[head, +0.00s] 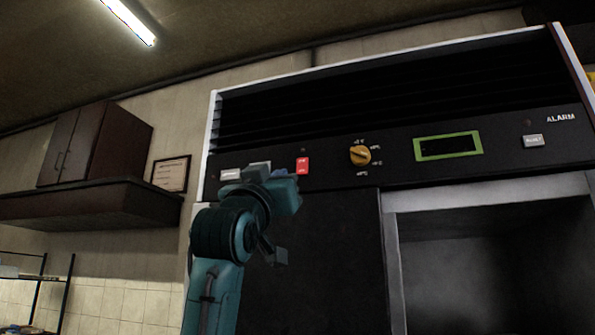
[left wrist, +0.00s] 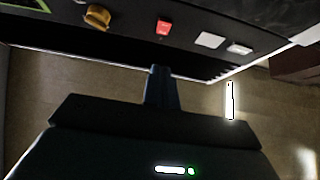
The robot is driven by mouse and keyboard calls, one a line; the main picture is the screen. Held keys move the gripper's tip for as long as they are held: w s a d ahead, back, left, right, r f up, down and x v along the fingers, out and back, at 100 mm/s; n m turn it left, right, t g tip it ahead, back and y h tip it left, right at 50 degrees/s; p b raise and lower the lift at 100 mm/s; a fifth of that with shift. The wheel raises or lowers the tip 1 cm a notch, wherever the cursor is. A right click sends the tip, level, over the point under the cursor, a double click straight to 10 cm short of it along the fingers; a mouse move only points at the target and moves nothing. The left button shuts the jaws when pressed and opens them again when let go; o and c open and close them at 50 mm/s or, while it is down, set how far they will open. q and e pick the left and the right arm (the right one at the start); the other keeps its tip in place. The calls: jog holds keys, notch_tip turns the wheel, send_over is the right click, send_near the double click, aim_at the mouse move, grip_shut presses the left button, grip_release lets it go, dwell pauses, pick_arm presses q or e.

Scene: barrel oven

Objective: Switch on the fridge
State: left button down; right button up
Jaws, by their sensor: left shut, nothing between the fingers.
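The fridge (head: 290,250) has a black control panel (head: 400,165) across its top. A small red switch (head: 302,165) sits on the panel's left part; it also shows in the left wrist view (left wrist: 163,27). I cannot tell its on or off position. My left gripper (head: 284,174) is shut and empty, just left of and below the red switch in the head view. In the left wrist view, its dark closed fingers (left wrist: 159,82) point up towards the panel, below the red switch. I cannot tell whether they touch the panel. My right gripper is not in view.
A yellow knob (head: 360,155), a green-framed display (head: 448,146) and a white button (head: 533,141) are right of the switch. A white label or button (head: 231,174) is left of it. A wall cabinet (head: 95,145) and shelf (head: 90,203) stand at left.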

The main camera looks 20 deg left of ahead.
aim_at(302, 167)
pick_arm(q)
jog(key=p+x, duration=0.2)
jog(key=x, duration=0.1)
jog(key=w+f+p+x, duration=0.1)
jog(key=p+x, duration=0.1)
jog(key=x, duration=0.2)
jog(key=f+p+x, duration=0.1)
jog(key=p+x, duration=0.1)
jog(key=x, duration=0.2)
jog(key=shift+w, duration=0.5)
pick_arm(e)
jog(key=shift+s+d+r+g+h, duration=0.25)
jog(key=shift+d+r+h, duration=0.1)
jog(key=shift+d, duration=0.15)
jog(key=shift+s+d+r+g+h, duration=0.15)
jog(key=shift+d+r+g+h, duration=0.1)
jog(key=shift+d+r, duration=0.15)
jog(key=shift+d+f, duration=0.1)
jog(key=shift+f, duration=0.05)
